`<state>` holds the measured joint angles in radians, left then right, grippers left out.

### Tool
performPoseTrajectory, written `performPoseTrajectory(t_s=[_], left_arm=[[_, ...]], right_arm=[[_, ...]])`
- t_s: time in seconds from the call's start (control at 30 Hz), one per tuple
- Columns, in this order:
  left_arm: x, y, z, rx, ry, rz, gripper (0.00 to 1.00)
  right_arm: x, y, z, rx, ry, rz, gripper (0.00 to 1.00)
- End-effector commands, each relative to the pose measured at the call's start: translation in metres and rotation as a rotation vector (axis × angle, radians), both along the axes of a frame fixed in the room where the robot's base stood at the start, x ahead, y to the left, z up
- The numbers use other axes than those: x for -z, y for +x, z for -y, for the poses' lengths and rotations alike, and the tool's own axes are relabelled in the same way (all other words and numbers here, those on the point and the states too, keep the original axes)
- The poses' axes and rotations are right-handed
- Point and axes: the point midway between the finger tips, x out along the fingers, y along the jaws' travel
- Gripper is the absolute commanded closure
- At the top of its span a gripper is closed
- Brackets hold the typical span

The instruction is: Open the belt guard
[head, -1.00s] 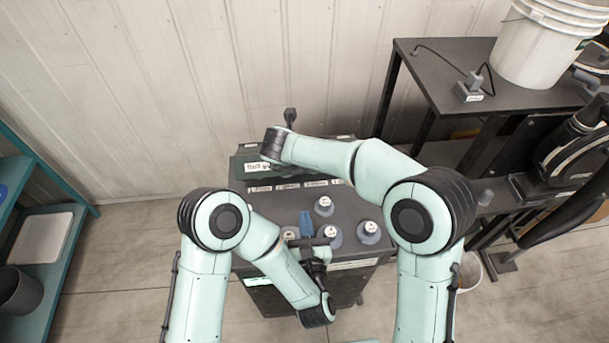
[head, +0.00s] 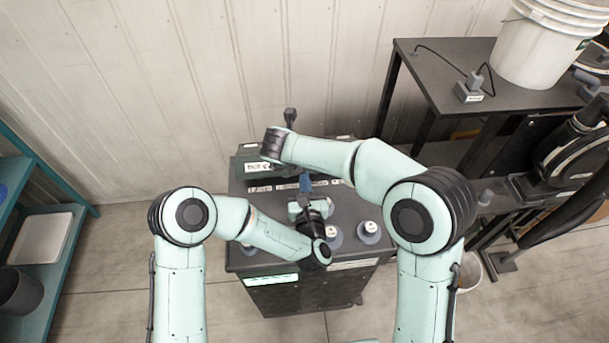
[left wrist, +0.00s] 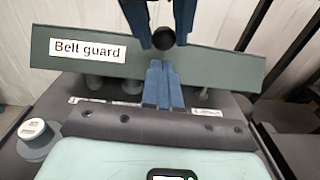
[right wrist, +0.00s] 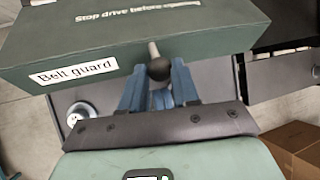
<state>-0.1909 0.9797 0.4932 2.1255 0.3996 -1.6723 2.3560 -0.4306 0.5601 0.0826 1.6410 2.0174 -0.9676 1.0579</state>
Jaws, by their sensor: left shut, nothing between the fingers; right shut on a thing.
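The belt guard is a dark green cover with a white label, at the back of the dark machine, in the head view (head: 248,164), the left wrist view (left wrist: 215,70) and the right wrist view (right wrist: 200,45). Its round black knob (right wrist: 158,69) sits between the blue fingers of my right gripper (right wrist: 158,74), which is shut on it. The knob also shows in the left wrist view (left wrist: 163,41). In the head view my right wrist hides that gripper. My left gripper (left wrist: 162,65) is shut and empty, its tips just below the knob, close to the guard's front; it also shows in the head view (head: 305,182).
The machine top (head: 250,225) carries several grey round caps (head: 368,232) in front of the guard. A dark table (head: 440,75) with a white bucket (head: 540,50) stands at the right. A teal shelf (head: 50,240) stands at the left. The ribbed wall is close behind.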

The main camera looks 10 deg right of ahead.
Motion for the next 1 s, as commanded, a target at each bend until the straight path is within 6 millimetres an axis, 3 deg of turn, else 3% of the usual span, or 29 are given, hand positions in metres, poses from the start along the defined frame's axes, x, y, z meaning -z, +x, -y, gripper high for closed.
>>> performPoseTrajectory(t_s=[0.53,0.73,0.97,1.0], left_arm=[[-0.01,0.011,0.001,0.0,0.0,-0.001,1.0],[-0.028,0.022,0.0,-0.004,-0.003,0.005,1.0],[-0.032,0.024,0.0,-0.004,-0.002,0.013,1.0],[-0.032,0.024,0.0,-0.004,-0.002,0.014,1.0]], right_arm=[[0.0,0.0,-0.001,-0.001,0.001,0.0,1.0],[0.001,-0.001,-0.001,-0.001,0.0,-0.003,1.0],[0.004,-0.003,-0.001,-0.001,-0.002,-0.013,1.0],[0.004,-0.003,-0.001,0.0,-0.003,-0.013,0.6]])
